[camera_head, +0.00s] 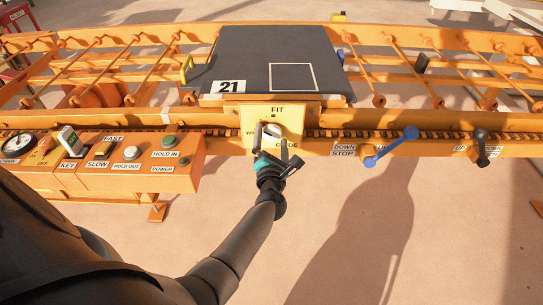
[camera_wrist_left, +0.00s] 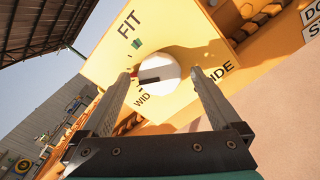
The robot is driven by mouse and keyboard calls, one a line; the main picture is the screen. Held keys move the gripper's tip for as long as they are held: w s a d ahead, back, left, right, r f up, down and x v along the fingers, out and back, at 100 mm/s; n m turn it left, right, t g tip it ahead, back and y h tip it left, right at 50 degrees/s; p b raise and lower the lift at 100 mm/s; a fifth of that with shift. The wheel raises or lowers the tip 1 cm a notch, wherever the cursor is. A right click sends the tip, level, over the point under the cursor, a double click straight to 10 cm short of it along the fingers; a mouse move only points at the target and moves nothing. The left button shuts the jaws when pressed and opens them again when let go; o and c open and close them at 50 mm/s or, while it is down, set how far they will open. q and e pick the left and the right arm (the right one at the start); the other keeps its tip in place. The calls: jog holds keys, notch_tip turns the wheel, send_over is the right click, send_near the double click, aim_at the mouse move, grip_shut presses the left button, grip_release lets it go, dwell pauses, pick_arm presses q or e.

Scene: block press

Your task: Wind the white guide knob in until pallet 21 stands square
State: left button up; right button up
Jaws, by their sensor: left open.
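The white guide knob (camera_head: 272,131) sits on a yellow plate (camera_head: 290,113) marked FIT, on the front rail. In the left wrist view the knob (camera_wrist_left: 160,72) is round with a dark pointer mark. My left gripper (camera_head: 270,137) is open, its fingers on either side of the knob; whether they touch it I cannot tell. The wrist view shows the fingers (camera_wrist_left: 163,83) apart, with the knob between and beyond them. Pallet 21 (camera_head: 255,45) is a dark slab on the conveyor behind the plate, with a white square outline. It looks about level with the rails. My right gripper is not in view.
A control box (camera_head: 120,180) with labelled buttons and a key stands to the left of the knob. A blue lever (camera_head: 390,147) and a black lever (camera_head: 481,146) are on the rail to the right. The floor in front is clear.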

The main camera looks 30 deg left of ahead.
pick_arm(q)
jog(key=p+v, duration=0.3)
jog(key=v, duration=1.1)
jog(key=shift+s, duration=0.35)
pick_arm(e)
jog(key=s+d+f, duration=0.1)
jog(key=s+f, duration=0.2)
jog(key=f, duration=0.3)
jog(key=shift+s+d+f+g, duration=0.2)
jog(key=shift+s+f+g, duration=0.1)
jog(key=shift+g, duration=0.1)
pick_arm(q)
jog(key=shift+d, duration=0.15)
